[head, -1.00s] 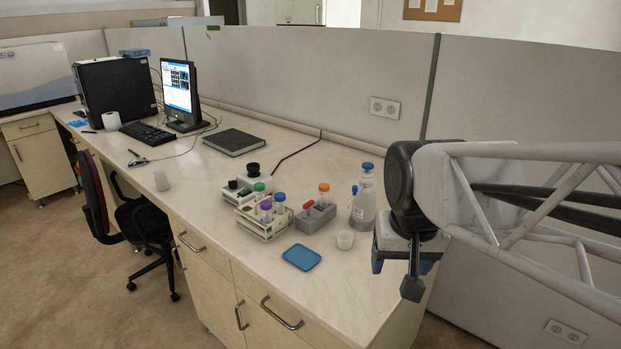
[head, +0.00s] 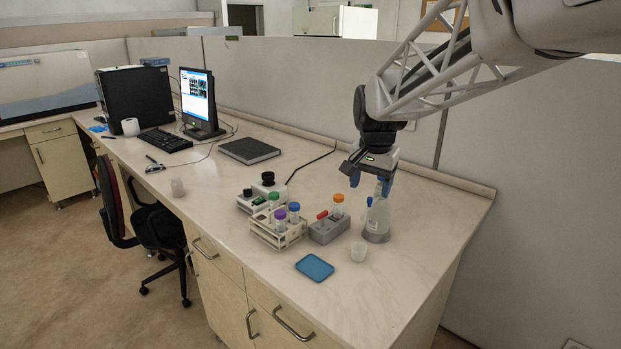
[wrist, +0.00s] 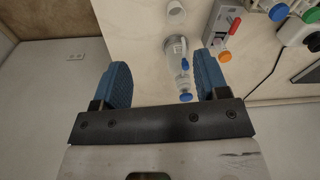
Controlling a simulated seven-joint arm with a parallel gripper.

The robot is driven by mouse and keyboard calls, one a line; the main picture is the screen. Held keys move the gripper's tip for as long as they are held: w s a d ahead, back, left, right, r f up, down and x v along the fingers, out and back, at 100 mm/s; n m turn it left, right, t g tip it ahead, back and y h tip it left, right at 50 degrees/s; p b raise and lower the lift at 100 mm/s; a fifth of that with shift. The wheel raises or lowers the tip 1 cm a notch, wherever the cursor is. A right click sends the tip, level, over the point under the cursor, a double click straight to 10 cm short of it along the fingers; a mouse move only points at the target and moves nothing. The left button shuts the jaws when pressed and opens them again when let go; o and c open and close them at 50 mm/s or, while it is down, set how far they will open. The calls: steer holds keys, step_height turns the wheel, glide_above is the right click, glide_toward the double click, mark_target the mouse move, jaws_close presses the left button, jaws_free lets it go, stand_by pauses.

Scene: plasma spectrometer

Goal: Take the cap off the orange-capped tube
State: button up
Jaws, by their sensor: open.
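The orange-capped tube (head: 338,205) stands upright in a grey block (head: 328,230) on the bench, beside a red-handled item. Its orange cap also shows in the wrist view (wrist: 225,56), just right of my right finger's tip. My gripper (head: 370,183) is open and empty. It hangs above the clear bottle, to the right of the orange-capped tube and higher than it. In the wrist view my two blue fingers (wrist: 160,80) are spread apart, with the bottle showing between them.
The clear bottle (head: 376,220) with a blue cap stands right of the block. A white cup (head: 358,252) and a blue tray (head: 314,267) lie in front. A white rack (head: 278,238) holds green-, purple- and blue-capped tubes on the left. The bench's right end is clear.

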steer(key=w+a+f+m, duration=0.2)
steer(key=w+f+m, duration=0.15)
steer(key=w, duration=1.05)
steer(key=m+g, duration=0.1)
steer(key=m, duration=0.1)
glide_above(337, 196)
steer(key=f, duration=0.6)
steer(key=shift+s+f, duration=0.2)
steer(key=shift+f, duration=0.2)
steer(key=shift+f, duration=1.25)
steer(key=shift+f, duration=2.65)
steer(key=c, duration=1)
